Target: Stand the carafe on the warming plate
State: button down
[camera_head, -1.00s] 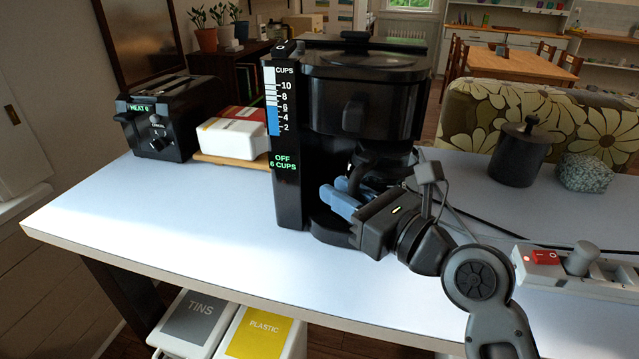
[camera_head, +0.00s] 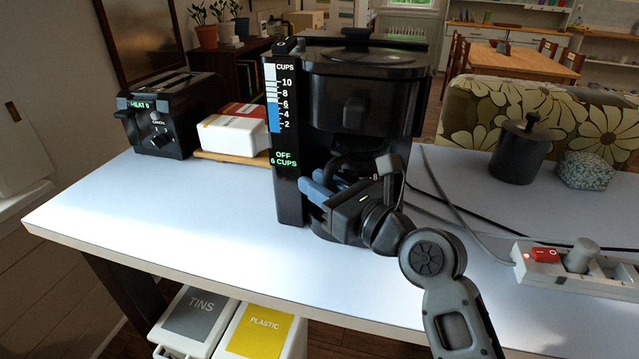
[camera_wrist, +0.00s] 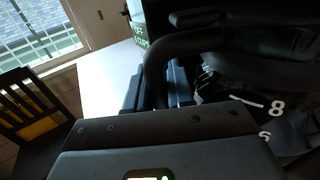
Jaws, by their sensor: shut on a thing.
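The black coffee maker (camera_head: 350,95) stands on the white counter, its display reading OFF and 6 CUPS. The carafe (camera_head: 362,160) is dark and mostly hidden inside the machine's lower opening, behind my gripper. In the wrist view the carafe (camera_wrist: 262,105) shows white marks, including an 8, and its black handle (camera_wrist: 180,48) curves down to my jaws. My gripper (camera_head: 318,187), with blue fingers, is shut on that handle. The warming plate is hidden behind my gripper and wrist, so I cannot tell whether the carafe touches it.
A toaster (camera_head: 160,120) and a white and red box (camera_head: 233,130) on a board stand to the left. A power strip (camera_head: 575,270) with a red switch lies at right, its cables running behind my arm. A black lidded pot (camera_head: 520,150) stands farther back. The counter's left front is clear.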

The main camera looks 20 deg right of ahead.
jog(key=c, duration=1)
grip_release()
jog(key=b+v, duration=0.1)
jog(key=v, duration=1.1)
